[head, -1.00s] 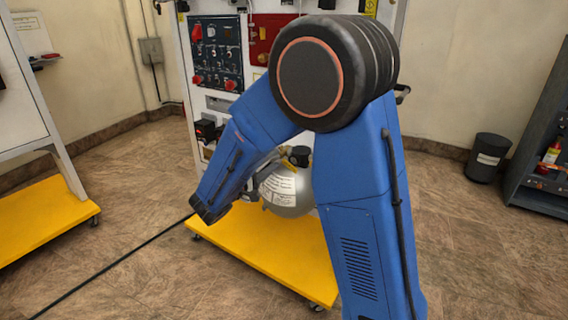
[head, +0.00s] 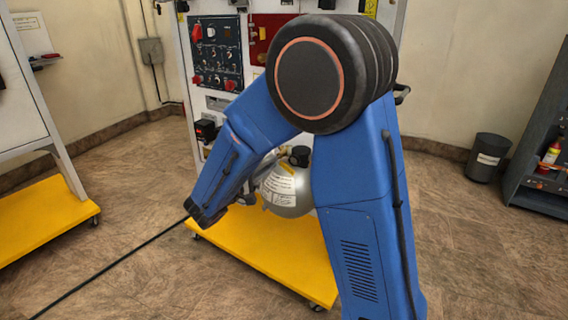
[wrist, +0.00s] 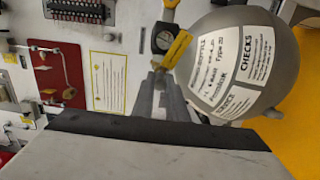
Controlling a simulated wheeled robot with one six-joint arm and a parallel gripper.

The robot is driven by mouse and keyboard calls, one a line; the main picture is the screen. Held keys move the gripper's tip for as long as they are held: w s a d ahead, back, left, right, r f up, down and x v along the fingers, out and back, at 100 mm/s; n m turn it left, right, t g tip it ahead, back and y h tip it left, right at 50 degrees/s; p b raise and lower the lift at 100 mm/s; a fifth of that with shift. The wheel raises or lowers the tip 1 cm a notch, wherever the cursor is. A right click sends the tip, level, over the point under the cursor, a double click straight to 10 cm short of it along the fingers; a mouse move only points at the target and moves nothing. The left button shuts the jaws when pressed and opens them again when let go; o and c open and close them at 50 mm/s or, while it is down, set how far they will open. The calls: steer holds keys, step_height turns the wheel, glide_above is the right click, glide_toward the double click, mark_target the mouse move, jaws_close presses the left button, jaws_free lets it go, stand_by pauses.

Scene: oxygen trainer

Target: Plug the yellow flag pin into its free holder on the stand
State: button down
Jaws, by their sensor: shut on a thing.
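The yellow flag pin (wrist: 176,48) shows in the wrist view as a narrow yellow tag with dark lettering, tilted, beside the silver cylinder (wrist: 212,65). My gripper (wrist: 160,84) is shut on the pin at the lower end of the tag. The pin's tip and the free holder are not clear; the gripper and tag cover part of that area. The stand (head: 216,25) is a white panel on a yellow wheeled base (head: 270,255).
The silver cylinder, also in the head view (head: 290,190), is very close to my gripper. A red plate (wrist: 57,72) and white label (wrist: 107,80) are on the panel. A cable (head: 110,263) crosses the floor.

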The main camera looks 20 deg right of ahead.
steer(key=shift+v, duration=2.35)
steer(key=shift+s, duration=0.15)
